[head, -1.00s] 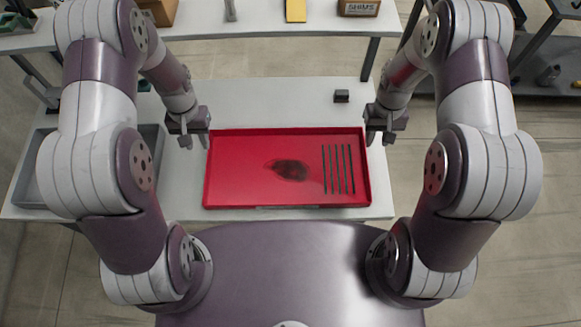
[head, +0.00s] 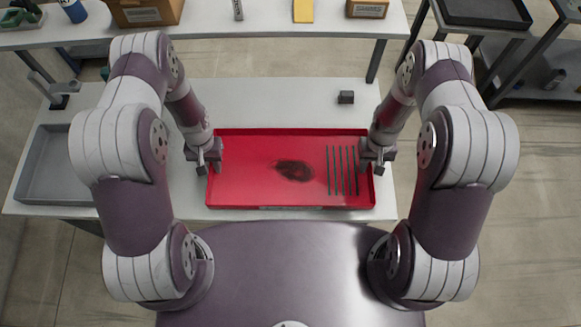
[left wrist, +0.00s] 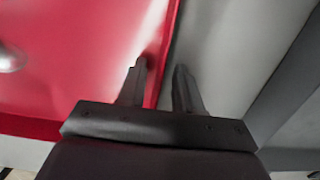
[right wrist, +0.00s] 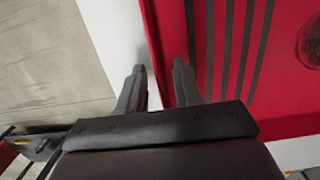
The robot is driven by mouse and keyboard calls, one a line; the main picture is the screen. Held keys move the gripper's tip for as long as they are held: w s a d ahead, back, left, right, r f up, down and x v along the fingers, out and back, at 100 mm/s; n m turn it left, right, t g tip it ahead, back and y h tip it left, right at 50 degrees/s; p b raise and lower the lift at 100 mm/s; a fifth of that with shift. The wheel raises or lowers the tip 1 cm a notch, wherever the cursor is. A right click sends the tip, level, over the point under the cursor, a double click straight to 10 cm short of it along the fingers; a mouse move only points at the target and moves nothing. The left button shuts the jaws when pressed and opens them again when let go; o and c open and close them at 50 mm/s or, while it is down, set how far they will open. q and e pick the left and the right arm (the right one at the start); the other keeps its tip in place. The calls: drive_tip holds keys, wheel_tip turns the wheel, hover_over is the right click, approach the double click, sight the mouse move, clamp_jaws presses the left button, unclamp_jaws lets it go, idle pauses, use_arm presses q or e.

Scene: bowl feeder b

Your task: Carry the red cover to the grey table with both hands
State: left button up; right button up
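The red cover (head: 250,180) is a shallow rimmed tray shape with several dark slots at its right and a dark round patch at its middle. It lies on a pale work table (head: 270,105). My left gripper (head: 209,168) is at its left rim; in the left wrist view the open fingers (left wrist: 160,78) stand either side of the rim. My right gripper (head: 376,165) is at its right rim; in the right wrist view its open fingers (right wrist: 158,78) straddle the rim with a gap. I cannot tell which table is the grey one.
A grey tray (head: 33,180) lies left of the cover. A small dark block (head: 346,97) lies behind it. A back table (head: 200,33) carries boxes and a yellow item (head: 303,10). A dark-topped stand (head: 485,12) is at the far right. Floor shows between the tables.

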use_arm(q)
clamp_jaws()
use_arm(e)
clamp_jaws()
use_arm(q)
drive_tip(key=shift+r, duration=0.1)
use_arm(e)
drive_tip(key=shift+r, duration=0.1)
idle(1.1)
